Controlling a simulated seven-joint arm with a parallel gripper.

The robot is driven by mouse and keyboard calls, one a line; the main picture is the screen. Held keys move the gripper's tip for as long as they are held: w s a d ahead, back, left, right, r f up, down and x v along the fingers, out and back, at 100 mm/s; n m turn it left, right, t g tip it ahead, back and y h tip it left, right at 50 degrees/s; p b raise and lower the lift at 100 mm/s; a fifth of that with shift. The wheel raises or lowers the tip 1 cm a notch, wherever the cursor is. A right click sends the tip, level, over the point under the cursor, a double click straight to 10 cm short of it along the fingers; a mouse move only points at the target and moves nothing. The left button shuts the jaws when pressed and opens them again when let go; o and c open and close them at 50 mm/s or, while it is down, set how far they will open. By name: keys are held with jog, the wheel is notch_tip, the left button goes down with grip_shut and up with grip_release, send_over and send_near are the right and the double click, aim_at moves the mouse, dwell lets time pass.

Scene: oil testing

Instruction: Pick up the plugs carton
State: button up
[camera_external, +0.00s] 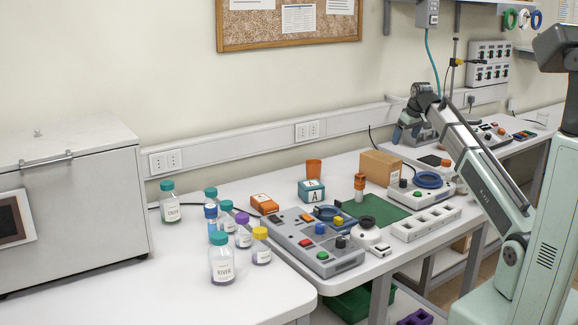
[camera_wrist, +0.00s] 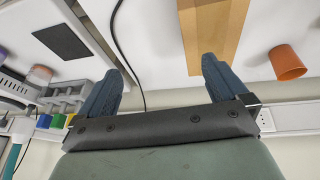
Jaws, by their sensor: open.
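The plugs carton appears to be the brown cardboard box (camera_external: 376,169) with a small white label, standing at the back of the middle bench. The label is too small to read. In the wrist view the carton (camera_wrist: 192,30) shows at the top, right of centre, with a lighter tape strip. My gripper (camera_external: 408,132) is above and to the right of the carton in the external view, apart from it. In the wrist view its two blue-grey fingers (camera_wrist: 161,66) are spread apart with nothing between them.
An orange cup (camera_external: 314,168) stands left of the carton and also shows in the wrist view (camera_wrist: 287,63). A green mat (camera_external: 374,209), an orange-topped bottle (camera_external: 360,187) and a control box (camera_external: 316,241) lie in front. A dark cable (camera_wrist: 139,75) runs nearby.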

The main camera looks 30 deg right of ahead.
jog(key=n+y, duration=0.1)
send_near(382, 156)
jog(key=s, duration=0.1)
jog(key=shift+w+r+y, duration=0.1)
jog(key=shift+r+y, duration=0.2)
jog(key=x, duration=1.2)
jog(key=shift+w+f, duration=0.15)
jog(key=shift+w, duration=0.15)
jog(key=shift+w+f, duration=0.1)
jog(key=shift+f, duration=0.25)
jog(key=shift+f, duration=0.25)
jog(key=shift+c, duration=0.3)
jog(key=c, duration=0.7)
